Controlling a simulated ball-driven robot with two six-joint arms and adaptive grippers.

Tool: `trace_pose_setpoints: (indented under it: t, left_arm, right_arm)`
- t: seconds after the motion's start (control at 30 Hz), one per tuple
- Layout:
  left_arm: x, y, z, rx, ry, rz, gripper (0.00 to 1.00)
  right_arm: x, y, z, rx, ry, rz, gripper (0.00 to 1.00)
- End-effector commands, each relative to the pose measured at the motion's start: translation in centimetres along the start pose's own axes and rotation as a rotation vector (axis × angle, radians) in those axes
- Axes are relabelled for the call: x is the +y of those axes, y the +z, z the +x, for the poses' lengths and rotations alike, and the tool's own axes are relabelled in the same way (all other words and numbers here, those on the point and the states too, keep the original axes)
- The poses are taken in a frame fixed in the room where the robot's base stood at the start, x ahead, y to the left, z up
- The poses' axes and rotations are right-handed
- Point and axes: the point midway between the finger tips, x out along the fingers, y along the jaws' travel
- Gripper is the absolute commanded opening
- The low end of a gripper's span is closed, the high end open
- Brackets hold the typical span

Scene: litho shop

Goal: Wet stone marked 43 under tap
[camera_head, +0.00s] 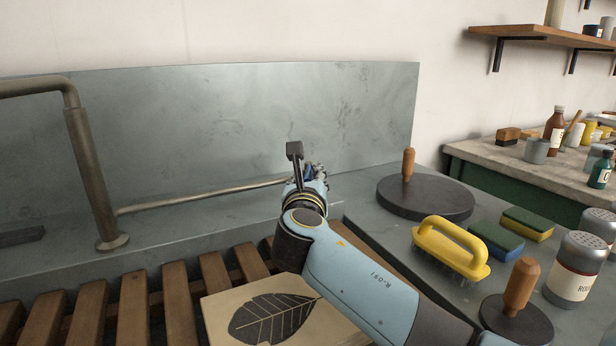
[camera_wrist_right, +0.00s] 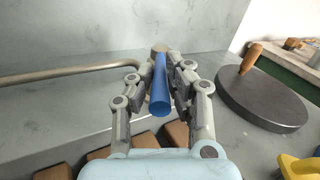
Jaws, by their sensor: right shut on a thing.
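A pale stone (camera_head: 230,305) with a dark leaf drawing lies on the wooden slats, partly behind my right arm. No number shows on it. The tap's thick metal pipe (camera_head: 92,180) rises at the left and bends out of view; its outlet is not seen. A thin pipe (camera_head: 200,199) runs from near its foot to a blue handle (camera_wrist_right: 160,85) with a brass-coloured fitting (camera_wrist_right: 161,47) behind. My right gripper (camera_head: 311,172) is shut around the blue handle; its fingers (camera_wrist_right: 160,82) flank it in the wrist view. My left gripper is not in view.
Wooden slats (camera_head: 182,300) fill the front left. A grey splashback (camera_head: 240,110) stands behind. On the right are a dark disc with a wooden knob (camera_head: 425,197), a yellow brush (camera_head: 450,248), sponges (camera_head: 496,240), a smaller knobbed disc (camera_head: 515,318) and a shaker (camera_head: 577,270).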

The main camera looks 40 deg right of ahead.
Motion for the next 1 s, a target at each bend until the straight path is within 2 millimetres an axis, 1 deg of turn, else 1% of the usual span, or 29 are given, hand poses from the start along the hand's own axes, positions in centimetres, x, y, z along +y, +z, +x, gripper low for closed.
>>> trace_pose_setpoints:
  t: [0.27, 0.4, 0.5, 0.8, 1.0]
  left_arm:
    - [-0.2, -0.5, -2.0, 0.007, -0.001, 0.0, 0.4]
    - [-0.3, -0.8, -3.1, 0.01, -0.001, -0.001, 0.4]
    - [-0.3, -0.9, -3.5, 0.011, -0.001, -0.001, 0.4]
    - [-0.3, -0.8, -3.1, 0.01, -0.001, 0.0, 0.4]
    - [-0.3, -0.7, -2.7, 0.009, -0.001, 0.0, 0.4]
  right_arm:
    - [-1.0, 0.2, 0.0, -0.02, 0.097, -0.006, 0.0]
    - [-1.8, 0.1, 0.2, -0.039, 0.19, -0.008, 0.0]
    - [-2.3, -0.2, 0.3, -0.053, 0.262, -0.007, 0.0]
    - [-3.1, -0.6, 0.6, -0.09, 0.443, -0.005, 0.0]
    - [-3.1, -0.6, 0.6, -0.103, 0.51, -0.004, 0.0]
